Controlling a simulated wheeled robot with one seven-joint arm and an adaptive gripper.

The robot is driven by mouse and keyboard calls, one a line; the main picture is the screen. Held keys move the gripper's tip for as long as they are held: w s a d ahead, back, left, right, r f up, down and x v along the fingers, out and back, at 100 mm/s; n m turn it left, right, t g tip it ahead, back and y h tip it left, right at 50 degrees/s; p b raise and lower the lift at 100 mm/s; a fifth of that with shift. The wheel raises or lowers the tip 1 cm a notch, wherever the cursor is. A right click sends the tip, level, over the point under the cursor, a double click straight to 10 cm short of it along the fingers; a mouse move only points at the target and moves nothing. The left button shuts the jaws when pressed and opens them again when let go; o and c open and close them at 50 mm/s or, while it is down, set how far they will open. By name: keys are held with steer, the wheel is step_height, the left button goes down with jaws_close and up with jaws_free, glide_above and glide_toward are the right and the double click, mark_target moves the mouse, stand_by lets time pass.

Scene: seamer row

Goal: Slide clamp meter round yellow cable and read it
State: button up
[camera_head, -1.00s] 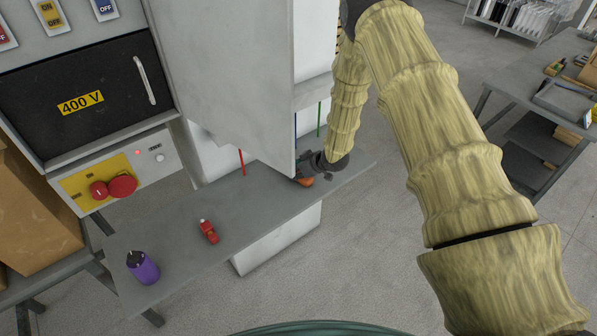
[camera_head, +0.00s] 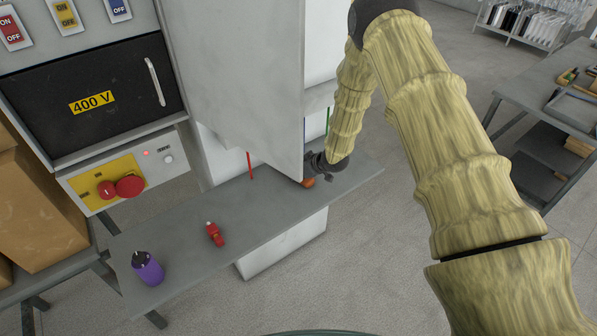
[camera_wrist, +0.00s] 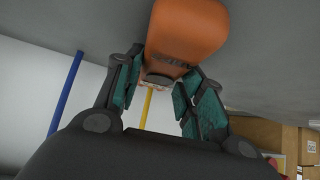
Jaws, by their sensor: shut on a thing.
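The orange clamp meter (camera_wrist: 182,32) is held in my gripper (camera_wrist: 163,78), between its teal-padded fingers in the wrist view. In the head view only a small part of the meter (camera_head: 309,182) shows, below my gripper (camera_head: 318,168), at the grey panel's lower edge. The yellow cable (camera_wrist: 147,108) runs between my fingers in the wrist view and meets the meter's near end in the picture. I cannot tell whether the meter's jaws are round it or only beside it. The yellow cable and the meter's display are not visible in the head view.
A blue cable (camera_wrist: 66,92) stands left of my fingers in the wrist view. A red cable (camera_head: 250,165) and a green cable (camera_head: 327,121) flank the grey panel (camera_head: 240,80). On the grey bench (camera_head: 180,248) stand a red object (camera_head: 214,234) and a purple bottle (camera_head: 148,268).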

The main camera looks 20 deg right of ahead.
steer(key=o, duration=1.4)
steer(key=shift+c, duration=0.2)
steer(key=v, duration=1.2)
